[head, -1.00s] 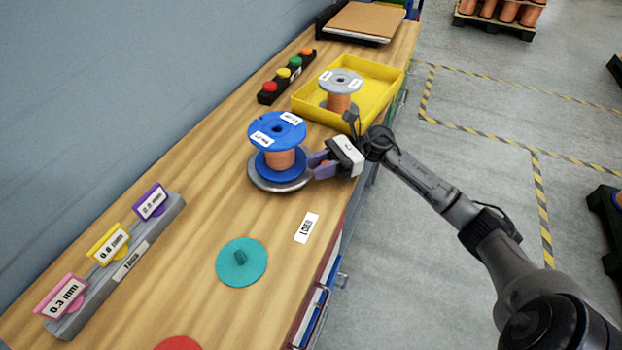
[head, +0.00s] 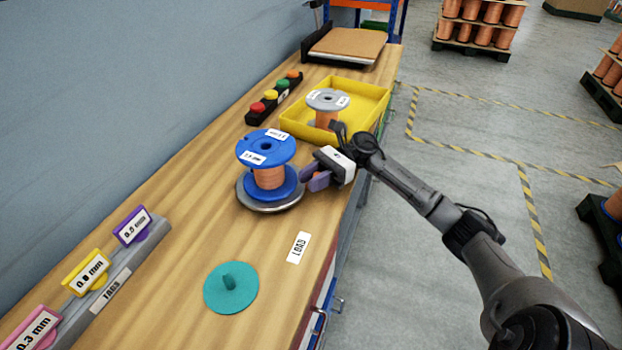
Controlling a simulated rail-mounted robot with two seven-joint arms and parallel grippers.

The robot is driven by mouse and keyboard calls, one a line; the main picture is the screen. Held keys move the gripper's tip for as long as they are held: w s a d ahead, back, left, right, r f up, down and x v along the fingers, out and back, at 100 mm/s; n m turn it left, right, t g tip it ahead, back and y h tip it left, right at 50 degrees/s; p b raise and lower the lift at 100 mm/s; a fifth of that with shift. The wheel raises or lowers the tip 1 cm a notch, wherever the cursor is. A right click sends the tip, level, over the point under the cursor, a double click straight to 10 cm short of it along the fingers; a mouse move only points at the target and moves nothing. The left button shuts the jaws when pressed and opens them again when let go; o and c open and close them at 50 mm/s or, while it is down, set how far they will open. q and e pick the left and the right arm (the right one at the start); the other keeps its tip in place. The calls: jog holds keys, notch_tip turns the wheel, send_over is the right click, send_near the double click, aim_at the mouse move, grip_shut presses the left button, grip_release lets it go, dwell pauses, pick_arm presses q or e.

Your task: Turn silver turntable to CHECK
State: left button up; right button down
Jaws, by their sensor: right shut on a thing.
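The silver turntable (head: 263,207) is a low round disc on the wooden bench. A blue spool (head: 266,147) wound with copper wire stands upright on it, with white labels on its top flange. My right gripper (head: 306,182) has purple fingers and reaches in from the right. It is shut at the turntable's right edge, beside the spool; the exact grip point is too small to make out. A white label (head: 298,248) lies on the bench in front of the turntable; its text looks like LOAD. I see no CHECK label. My left gripper is not in view.
A yellow tray (head: 372,122) with a grey spool (head: 327,100) stands behind. A strip of coloured buttons (head: 272,97) is at the back left. A teal disc (head: 231,288) with a knob and a tag rack (head: 110,283) are in front. The wall runs along the left.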

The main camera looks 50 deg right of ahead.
jog(key=c, duration=1)
grip_release()
jog(key=shift+o, duration=0.2)
jog(key=p+v, duration=0.1)
jog(key=v, duration=0.5)
jog(key=shift+d+p, duration=0.1)
jog(key=shift+p, duration=0.25)
jog(key=shift+s+d, duration=0.1)
jog(key=shift+d, duration=0.6)
